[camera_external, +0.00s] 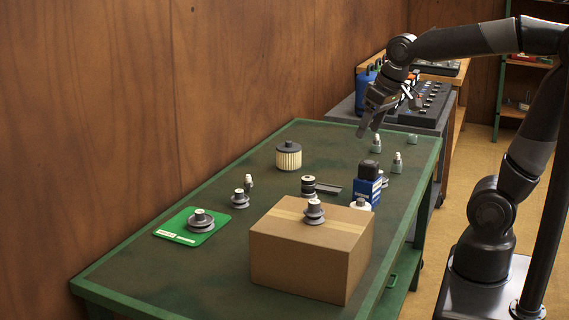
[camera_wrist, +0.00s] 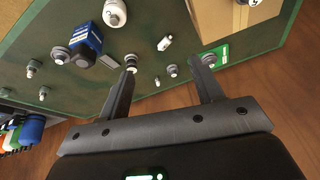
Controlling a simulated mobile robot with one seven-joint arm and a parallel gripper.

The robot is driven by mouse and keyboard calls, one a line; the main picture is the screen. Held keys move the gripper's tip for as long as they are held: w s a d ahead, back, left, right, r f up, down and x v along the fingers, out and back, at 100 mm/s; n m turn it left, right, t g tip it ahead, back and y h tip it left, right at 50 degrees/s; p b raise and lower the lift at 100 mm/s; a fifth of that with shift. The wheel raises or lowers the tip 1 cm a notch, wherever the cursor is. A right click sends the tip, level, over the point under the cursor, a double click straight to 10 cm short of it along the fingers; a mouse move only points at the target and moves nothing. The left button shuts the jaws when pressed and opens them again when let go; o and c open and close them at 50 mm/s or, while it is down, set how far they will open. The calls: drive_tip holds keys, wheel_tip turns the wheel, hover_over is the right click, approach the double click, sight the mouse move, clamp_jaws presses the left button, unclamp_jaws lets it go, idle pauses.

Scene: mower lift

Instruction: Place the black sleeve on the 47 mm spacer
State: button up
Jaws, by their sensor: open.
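My gripper (camera_external: 366,131) is in the air above the far end of the green bench, open and empty. Its two spread fingers also show in the wrist view (camera_wrist: 164,65). A small dark cylinder with a pale top (camera_external: 308,186), perhaps the black sleeve, stands mid-bench beside a flat grey bar. Grey stepped pieces with pale tops stand on the green mat (camera_external: 200,221), on the cardboard box (camera_external: 314,212) and on the bare bench (camera_external: 240,198). No size marking is readable, so I cannot tell which is the 47 mm spacer.
A cardboard box (camera_external: 310,255) fills the near right of the bench. A pale filter (camera_external: 288,157) stands near the wall side. Several small fittings (camera_external: 397,163) stand at the far right.

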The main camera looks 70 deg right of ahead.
drive_tip(key=s+a+f+n+t, duration=0.1)
drive_tip(key=s+a+f+n, duration=0.1)
drive_tip(key=s, duration=0.6)
drive_tip(key=shift+s+a+f+n, duration=0.15)
drive_tip(key=shift+s+a+n, duration=0.2)
drive_tip(key=shift+a, duration=0.3)
